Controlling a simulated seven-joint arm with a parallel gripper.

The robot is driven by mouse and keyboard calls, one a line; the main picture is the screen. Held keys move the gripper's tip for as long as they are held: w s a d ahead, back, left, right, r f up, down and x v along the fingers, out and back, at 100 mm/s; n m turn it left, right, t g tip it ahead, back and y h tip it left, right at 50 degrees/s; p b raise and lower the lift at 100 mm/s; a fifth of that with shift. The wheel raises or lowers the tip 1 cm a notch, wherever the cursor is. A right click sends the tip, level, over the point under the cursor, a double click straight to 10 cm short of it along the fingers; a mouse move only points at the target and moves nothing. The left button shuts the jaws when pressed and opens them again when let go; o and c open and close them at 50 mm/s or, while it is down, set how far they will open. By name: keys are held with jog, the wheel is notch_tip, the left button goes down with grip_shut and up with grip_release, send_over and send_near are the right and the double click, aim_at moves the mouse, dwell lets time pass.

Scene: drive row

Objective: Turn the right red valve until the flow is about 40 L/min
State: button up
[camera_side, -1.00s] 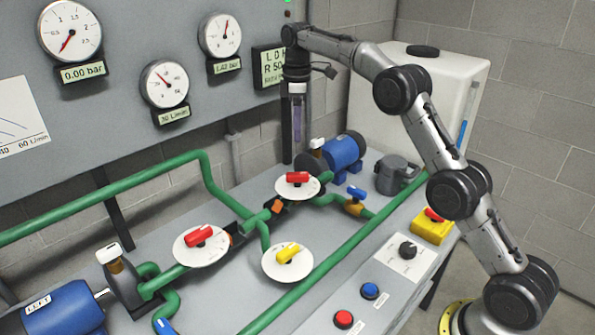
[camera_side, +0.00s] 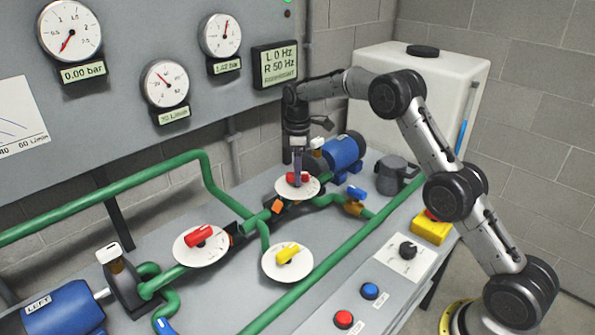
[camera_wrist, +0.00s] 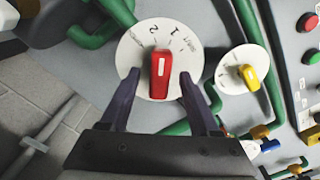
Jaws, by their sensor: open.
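The right red valve (camera_side: 291,178) has a red handle on a white round dial on the green piping. It also shows in the wrist view (camera_wrist: 161,74), upright in the picture, with the dial's numbers beyond it. My gripper (camera_side: 298,182) points down over this valve. In the wrist view its dark fingers (camera_wrist: 158,82) are open, one on each side of the handle, with a gap on both sides. The flow gauge (camera_side: 165,82) has its needle pointing up and left; its small L/min readout is too blurred to read surely.
A second red valve (camera_side: 198,237) and a yellow valve (camera_side: 288,253) sit nearby on white dials. A blue motor (camera_side: 343,152) stands behind my gripper. A blue-handled valve (camera_side: 357,193) is to the right. The display (camera_side: 275,64) reads L 0 Hz, R 50 Hz.

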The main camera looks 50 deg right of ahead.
jog(key=shift+f, duration=0.1)
grip_shut()
dwell(0.3)
jog(key=shift+n, duration=1.5)
grip_release()
